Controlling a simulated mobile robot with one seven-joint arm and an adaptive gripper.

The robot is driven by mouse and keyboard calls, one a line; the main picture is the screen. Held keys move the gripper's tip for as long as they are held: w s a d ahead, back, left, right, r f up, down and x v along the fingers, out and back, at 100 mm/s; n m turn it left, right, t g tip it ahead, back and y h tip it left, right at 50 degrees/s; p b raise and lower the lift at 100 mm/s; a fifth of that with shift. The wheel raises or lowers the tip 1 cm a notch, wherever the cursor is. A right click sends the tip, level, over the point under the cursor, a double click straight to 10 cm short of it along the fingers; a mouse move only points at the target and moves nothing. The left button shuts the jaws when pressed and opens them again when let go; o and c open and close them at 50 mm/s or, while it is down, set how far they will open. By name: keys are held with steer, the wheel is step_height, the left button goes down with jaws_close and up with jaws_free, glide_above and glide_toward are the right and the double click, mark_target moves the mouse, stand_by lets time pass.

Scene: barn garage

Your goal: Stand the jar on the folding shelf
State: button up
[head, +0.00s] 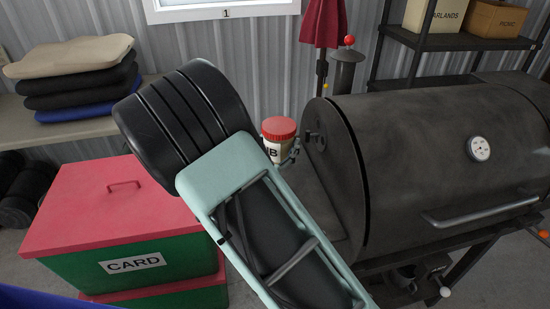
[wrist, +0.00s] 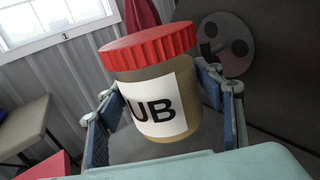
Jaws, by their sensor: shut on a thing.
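The jar (head: 279,137) has a red ribbed lid, a tan body and a white label on which "UB" can be read. It looks about upright. My gripper (wrist: 165,105) is shut on it, one blue-padded finger on each side, and the jar also shows large in the wrist view (wrist: 192,92). The folding shelf (head: 318,200) seems to be the dark flat panel at the left end of the black smoker, partly hidden behind my arm. The jar is over or near this panel; I cannot tell whether it touches it.
The smoker barrel (head: 430,150) stands close on the right of the jar. A dark chimney-like cylinder (head: 346,72) and a folded red umbrella (head: 323,22) are behind. A red-lidded green box (head: 130,225) marked CARD and a bench with cushions (head: 75,82) are left.

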steer(key=w+f, duration=0.2)
steer(key=f, duration=0.1)
steer(key=shift+w+a+f, duration=0.2)
steer(key=shift+w+a, duration=0.15)
steer(key=shift+w, duration=0.05)
steer(key=shift+w+a+f+b, duration=0.15)
steer(key=shift+f+b, duration=0.35)
steer(key=shift+f, duration=1.2)
steer(key=shift+f, duration=0.15)
steer(key=o, duration=1.4)
steer(key=shift+c, duration=0.2)
steer(key=shift+r, duration=0.2)
steer(key=v, duration=1.2)
steer(key=shift+f, duration=0.15)
